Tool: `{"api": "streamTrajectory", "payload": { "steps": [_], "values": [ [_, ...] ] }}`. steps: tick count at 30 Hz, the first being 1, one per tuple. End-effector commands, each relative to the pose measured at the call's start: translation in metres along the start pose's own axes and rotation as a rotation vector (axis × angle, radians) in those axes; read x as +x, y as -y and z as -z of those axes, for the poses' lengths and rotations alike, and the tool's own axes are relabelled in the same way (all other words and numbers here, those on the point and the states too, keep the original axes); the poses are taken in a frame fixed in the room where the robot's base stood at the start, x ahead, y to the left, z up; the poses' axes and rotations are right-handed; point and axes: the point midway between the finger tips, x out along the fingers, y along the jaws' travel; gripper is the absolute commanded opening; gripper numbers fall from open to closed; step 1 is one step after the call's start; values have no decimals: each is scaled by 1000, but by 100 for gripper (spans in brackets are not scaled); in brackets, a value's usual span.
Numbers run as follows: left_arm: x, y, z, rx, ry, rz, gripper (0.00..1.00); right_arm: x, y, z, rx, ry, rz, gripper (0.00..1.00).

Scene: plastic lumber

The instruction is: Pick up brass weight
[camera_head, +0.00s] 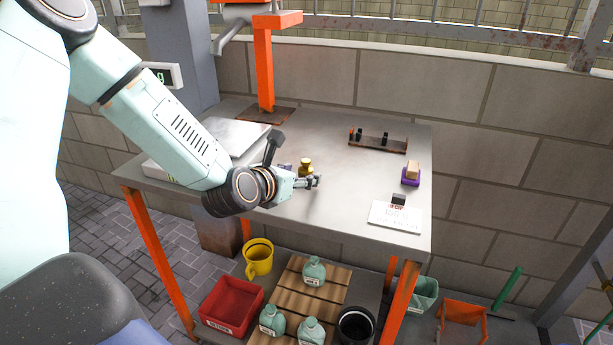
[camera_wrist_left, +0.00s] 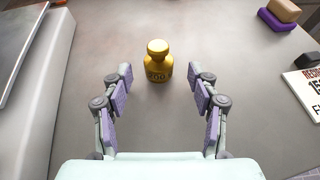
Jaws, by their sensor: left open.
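The brass weight (camera_head: 306,167) stands upright on the grey metal table (camera_head: 340,200), near its middle. It is small and gold with a knob on top, and also shows in the left wrist view (camera_wrist_left: 157,62), with a number on its front that is hard to read. My left gripper (camera_head: 314,181) is just in front of the weight, low over the table. In the left wrist view its two purple-padded fingers (camera_wrist_left: 161,84) are spread apart, with the weight ahead of and between their tips, not touched. My right gripper is not in view.
A scale (camera_head: 232,135) with a flat plate stands left of the weight. A rack (camera_head: 378,143), a tan block on a purple block (camera_head: 411,179) and a white card (camera_head: 394,217) are on the right. An orange post (camera_head: 264,70) rises behind. Table around the weight is clear.

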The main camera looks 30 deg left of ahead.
Motion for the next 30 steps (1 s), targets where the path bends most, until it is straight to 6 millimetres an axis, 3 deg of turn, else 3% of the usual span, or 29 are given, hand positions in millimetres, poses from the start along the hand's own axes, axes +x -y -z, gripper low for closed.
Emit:
{"api": "streamTrajectory", "payload": {
  "steps": [6, 15, 30],
  "values": [
    [18, -1, 0, 1, 1, -1, 60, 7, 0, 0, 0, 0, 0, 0],
    [19, 0, 0, -1, 0, 0, 59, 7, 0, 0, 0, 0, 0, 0],
    [19, -1, 0, -1, 0, 0, 17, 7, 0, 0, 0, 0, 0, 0]
  ]
}}
